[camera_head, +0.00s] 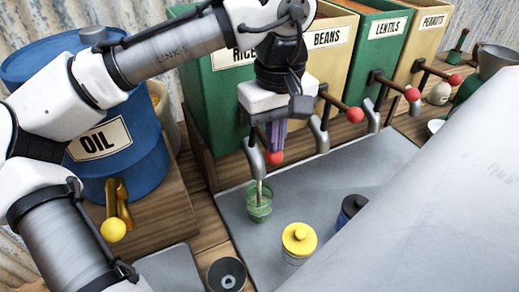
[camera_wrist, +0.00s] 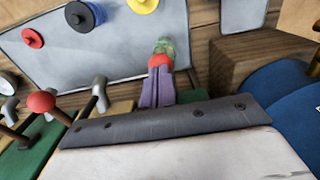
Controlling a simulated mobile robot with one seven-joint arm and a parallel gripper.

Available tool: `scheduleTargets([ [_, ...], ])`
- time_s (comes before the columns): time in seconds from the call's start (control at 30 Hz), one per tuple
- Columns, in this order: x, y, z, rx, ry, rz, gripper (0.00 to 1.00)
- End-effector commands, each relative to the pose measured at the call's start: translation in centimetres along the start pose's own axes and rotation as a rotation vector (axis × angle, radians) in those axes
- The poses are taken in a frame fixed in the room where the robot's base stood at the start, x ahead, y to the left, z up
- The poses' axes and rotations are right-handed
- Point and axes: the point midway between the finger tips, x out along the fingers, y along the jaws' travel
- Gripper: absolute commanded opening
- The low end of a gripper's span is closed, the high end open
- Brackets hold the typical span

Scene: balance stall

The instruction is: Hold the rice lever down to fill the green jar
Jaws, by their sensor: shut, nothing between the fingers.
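The rice bin (camera_head: 215,90) is green, and its label is partly hidden by my arm. The red knob (camera_head: 274,158) of its lever sits lower than the other bins' knobs. My gripper (camera_head: 276,140) has purple fingers, shut, with their tips against the top of this knob. The wrist view shows the fingers (camera_wrist: 158,88) meeting the red knob (camera_wrist: 160,62). The green jar (camera_head: 259,208) stands upright on the grey tray under the rice spout (camera_head: 255,160). A thin pale stream (camera_head: 260,186) runs from the spout into the jar. Its fill level is hard to tell.
The beans knob (camera_head: 354,114) and lentils knob (camera_head: 412,94) are to the right. A blue oil barrel (camera_head: 140,160) stands at left. A pale surface blocks the lower right.

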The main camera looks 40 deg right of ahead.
Motion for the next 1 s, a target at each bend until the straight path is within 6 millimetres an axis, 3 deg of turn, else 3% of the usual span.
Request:
scheduleTargets([
  [0.47,-0.2,0.0,0.0,0.000,0.000,0.000,0.00],
  [0.8,-5.0,0.0,0.0,0.000,0.000,0.000,0.00],
  [1.0,-4.9,0.0,0.0,-0.001,0.000,0.000,0.00],
])
